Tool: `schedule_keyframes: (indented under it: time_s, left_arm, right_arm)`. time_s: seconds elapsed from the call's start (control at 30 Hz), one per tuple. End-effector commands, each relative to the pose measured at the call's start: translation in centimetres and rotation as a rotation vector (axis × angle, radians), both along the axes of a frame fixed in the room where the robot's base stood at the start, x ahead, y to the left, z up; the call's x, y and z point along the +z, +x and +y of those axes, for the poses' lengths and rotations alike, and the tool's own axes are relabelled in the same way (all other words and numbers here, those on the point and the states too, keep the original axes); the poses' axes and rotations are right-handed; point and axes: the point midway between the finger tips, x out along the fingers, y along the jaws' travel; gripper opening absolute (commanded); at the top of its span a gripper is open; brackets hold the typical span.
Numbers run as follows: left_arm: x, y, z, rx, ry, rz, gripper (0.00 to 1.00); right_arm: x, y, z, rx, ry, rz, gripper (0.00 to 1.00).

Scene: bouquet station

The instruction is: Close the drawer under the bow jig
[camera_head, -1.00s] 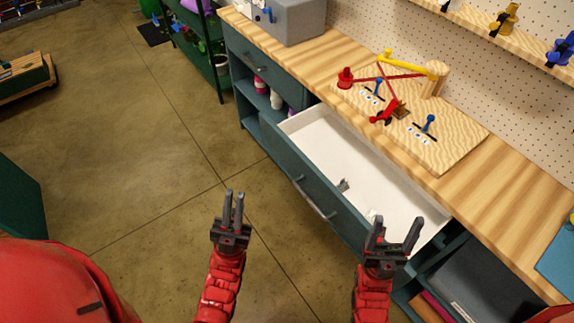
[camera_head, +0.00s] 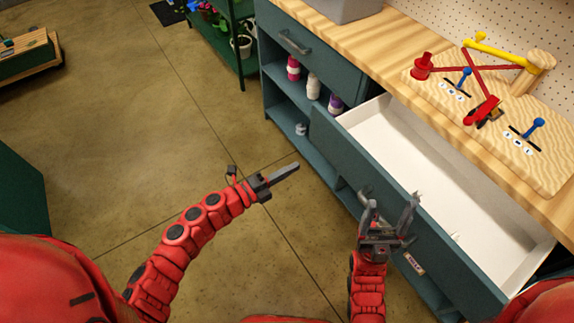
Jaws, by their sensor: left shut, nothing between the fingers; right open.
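The drawer (camera_head: 443,184) under the bow jig is pulled well out from the teal bench. Its white inside is bare for most of its length, with a small light item near the front side. The bow jig (camera_head: 498,124) stands on a wooden board on the benchtop above. My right gripper (camera_head: 391,202) is open in front of the drawer front; I cannot tell whether it touches. My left gripper (camera_head: 297,165) is shut and empty over the floor, left of the drawer, pointing right.
A closed drawer (camera_head: 296,48) sits at the bench's far end. Shelves below it hold several spools (camera_head: 314,86). A green plant rack (camera_head: 233,40) stands farther back. The floor (camera_head: 140,140) left of the bench is clear.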

Motion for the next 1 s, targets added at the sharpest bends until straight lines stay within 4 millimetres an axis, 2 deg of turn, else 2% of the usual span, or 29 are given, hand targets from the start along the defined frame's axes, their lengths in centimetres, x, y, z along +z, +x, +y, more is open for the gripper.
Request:
schedule_keyframes:
  time_s: [0.2, 0.43, 0.67, 1.0]
  left_arm:
    - [0.4, 2.9, -4.1, -0.005, -0.006, -0.001, 0.00]
    - [0.4, 5.5, -7.2, -0.003, -0.006, 0.000, 0.00]
    - [0.1, 6.6, -8.6, -0.001, -0.005, 0.001, 0.00]
    - [0.1, 6.7, -8.6, -0.001, -0.005, 0.001, 0.00]
  right_arm:
    - [0.9, 0.0, 0.0, 0.000, 0.000, 0.000, 0.71]
    - [1.6, 0.0, 0.0, 0.000, 0.000, 0.000, 0.71]
    - [1.9, 0.0, 0.0, 0.000, 0.000, 0.000, 0.71]
    - [1.8, 0.0, 0.0, 0.000, 0.000, 0.000, 0.71]
